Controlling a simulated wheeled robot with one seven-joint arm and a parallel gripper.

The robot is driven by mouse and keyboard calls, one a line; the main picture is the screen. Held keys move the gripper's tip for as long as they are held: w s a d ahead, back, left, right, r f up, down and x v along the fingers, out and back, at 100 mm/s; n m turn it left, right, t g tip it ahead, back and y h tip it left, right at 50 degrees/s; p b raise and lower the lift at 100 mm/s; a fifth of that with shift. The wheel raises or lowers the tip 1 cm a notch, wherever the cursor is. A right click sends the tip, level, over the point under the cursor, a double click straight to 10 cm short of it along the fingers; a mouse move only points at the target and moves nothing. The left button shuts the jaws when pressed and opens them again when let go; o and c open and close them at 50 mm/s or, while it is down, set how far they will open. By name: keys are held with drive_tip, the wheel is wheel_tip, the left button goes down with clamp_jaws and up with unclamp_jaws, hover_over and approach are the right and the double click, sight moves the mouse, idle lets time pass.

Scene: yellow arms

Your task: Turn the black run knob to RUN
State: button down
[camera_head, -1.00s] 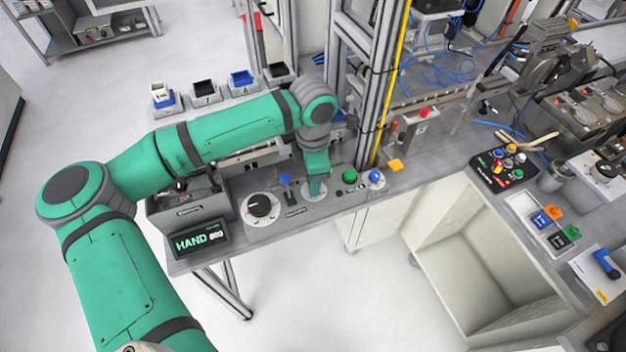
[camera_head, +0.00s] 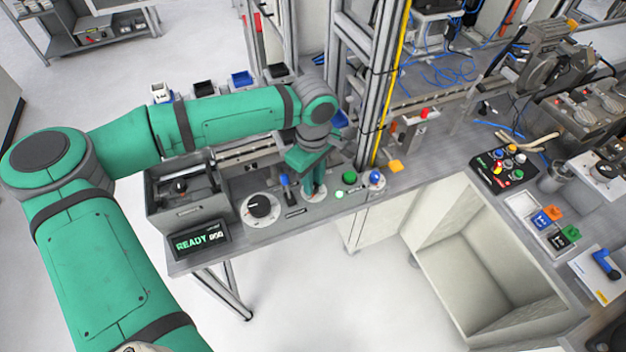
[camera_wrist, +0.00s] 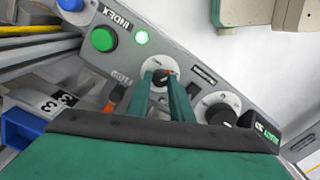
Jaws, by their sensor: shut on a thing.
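The black run knob (camera_wrist: 161,79) sits on a round white dial plate on the grey control panel (camera_head: 293,211). A small red-orange mark shows at the knob in the wrist view. My gripper (camera_wrist: 160,84) is shut on the knob, with one green finger on each side. In the head view my gripper (camera_head: 314,190) points down onto the panel and hides most of the knob. I cannot read the lettering around the dial. The display (camera_head: 198,239) at the panel's left reads READY. A small lamp (camera_head: 339,194) beside the knob glows green.
A larger black dial (camera_head: 260,206) and a blue-topped lever (camera_head: 284,181) stand left of my gripper. A green button (camera_head: 349,177) and a blue button (camera_head: 376,177) stand right. A grey box (camera_head: 187,207) is behind the display. A yellow-edged post (camera_head: 385,90) rises close behind.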

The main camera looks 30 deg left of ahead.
sight(315, 185)
drive_tip(key=shift+d+m, duration=0.1)
drive_tip(key=shift+m, duration=1.3)
drive_tip(key=c, duration=1.6)
unclamp_jaws()
drive_tip(key=shift+o, duration=0.2)
wheel_tip(315, 185, up, 11)
drive_tip(key=shift+d+f, duration=0.1)
